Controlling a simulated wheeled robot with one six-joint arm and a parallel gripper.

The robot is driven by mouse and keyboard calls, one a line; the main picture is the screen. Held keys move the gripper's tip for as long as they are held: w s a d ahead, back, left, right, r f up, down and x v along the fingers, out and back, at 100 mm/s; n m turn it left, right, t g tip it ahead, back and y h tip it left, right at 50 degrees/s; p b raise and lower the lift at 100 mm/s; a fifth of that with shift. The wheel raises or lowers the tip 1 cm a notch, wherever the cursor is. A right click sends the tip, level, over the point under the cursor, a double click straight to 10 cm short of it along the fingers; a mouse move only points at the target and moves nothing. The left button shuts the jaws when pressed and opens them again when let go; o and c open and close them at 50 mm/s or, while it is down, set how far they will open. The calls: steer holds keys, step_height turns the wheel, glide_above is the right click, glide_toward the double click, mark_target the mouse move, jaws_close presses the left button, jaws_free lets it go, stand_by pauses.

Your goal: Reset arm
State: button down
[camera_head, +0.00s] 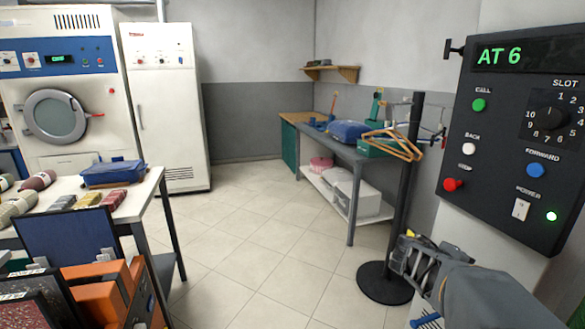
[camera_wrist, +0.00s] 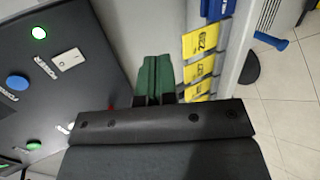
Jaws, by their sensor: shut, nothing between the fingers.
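My gripper (camera_head: 403,254) is at the lower right of the head view, with my arm reaching in from the right edge. It is below and left of the black control panel (camera_head: 480,150), apart from it. In the wrist view the narrow greenish fingers (camera_wrist: 154,75) are together, with nothing held between them. The panel (camera_wrist: 75,70) fills the left of that view, tilted. Its display reads AT 6, and a light by the power switch (camera_head: 521,209) glows green.
Yellow numbered tags (camera_wrist: 200,68) hang close right of my fingers in the wrist view. A black stand (camera_head: 386,284) holds wooden hangers (camera_head: 394,144). The middle tiled floor (camera_head: 250,240) is clear.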

steer(key=s+a+m+y+p, duration=0.1)
steer(key=s+a+y+p, duration=0.3)
steer(key=a, duration=0.3)
steer(key=s+a+m+y+p, duration=0.1)
steer(key=s+a+y+p, duration=0.35)
steer(key=a, duration=0.35)
steer(key=s+a+r+t+y+p, duration=0.1)
steer(key=s+a+r+y+p, duration=0.1)
steer(key=a+r+y+p, duration=0.2)
steer(key=a+r+p, duration=0.2)
steer(key=a+r, duration=0.2)
steer(key=r, duration=0.1)
steer(key=shift+s+a+t+p, duration=0.2)
steer(key=shift+a+t+p, duration=0.1)
steer(key=shift+r+m, duration=0.1)
steer(key=shift+m, duration=0.2)
